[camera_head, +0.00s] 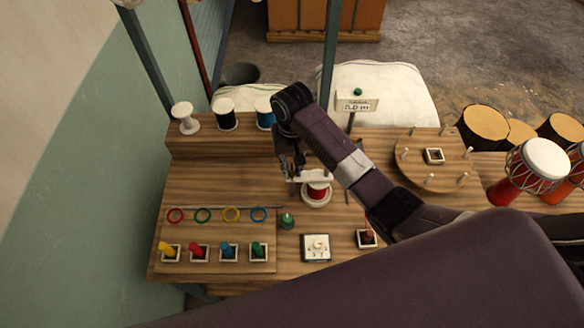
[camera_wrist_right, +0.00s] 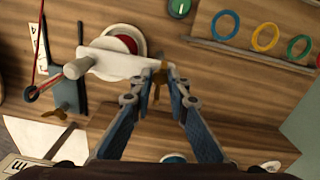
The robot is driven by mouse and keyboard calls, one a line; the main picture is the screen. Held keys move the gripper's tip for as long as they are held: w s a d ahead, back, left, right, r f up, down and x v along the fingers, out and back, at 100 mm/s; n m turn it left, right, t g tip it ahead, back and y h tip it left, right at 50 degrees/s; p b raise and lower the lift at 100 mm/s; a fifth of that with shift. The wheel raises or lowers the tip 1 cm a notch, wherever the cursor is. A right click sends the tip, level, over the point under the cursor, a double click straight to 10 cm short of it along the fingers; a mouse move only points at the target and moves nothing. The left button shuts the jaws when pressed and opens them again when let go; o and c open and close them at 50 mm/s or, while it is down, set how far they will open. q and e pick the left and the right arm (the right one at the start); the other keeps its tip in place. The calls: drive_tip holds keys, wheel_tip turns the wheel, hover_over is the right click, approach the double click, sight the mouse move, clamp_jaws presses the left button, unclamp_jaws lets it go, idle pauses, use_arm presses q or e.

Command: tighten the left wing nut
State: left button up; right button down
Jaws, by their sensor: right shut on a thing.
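A white clamp bar (camera_wrist_right: 112,63) lies over a white-rimmed spool with red thread (camera_wrist_right: 128,42) in the right wrist view. A brass wing nut (camera_wrist_right: 160,89) sits at the bar's end. My right gripper (camera_wrist_right: 161,70) is shut on it, with a blue-grey finger on each side. A second brass wing nut (camera_wrist_right: 60,111) shows apart from the fingers, at the left of that view. In the head view my right gripper (camera_head: 290,172) points down at the left end of the bar, beside the red spool (camera_head: 317,191); the held nut is too small to tell there. My left gripper is out of view.
White (camera_head: 186,117), black (camera_head: 225,113) and blue (camera_head: 264,112) spools stand on the back ledge. Coloured rings (camera_head: 203,215) and pegs lie front left. A switch box (camera_head: 315,248) stands in front. A round pegged board (camera_head: 437,175) and drums (camera_head: 540,165) are at right.

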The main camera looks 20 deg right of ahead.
drive_tip(key=m, duration=0.6)
drive_tip(key=shift+w+r, duration=0.15)
drive_tip(key=m, duration=0.6)
idle(0.3)
drive_tip(key=c, duration=1.8)
unclamp_jaws()
drive_tip(key=shift+c, duration=0.2)
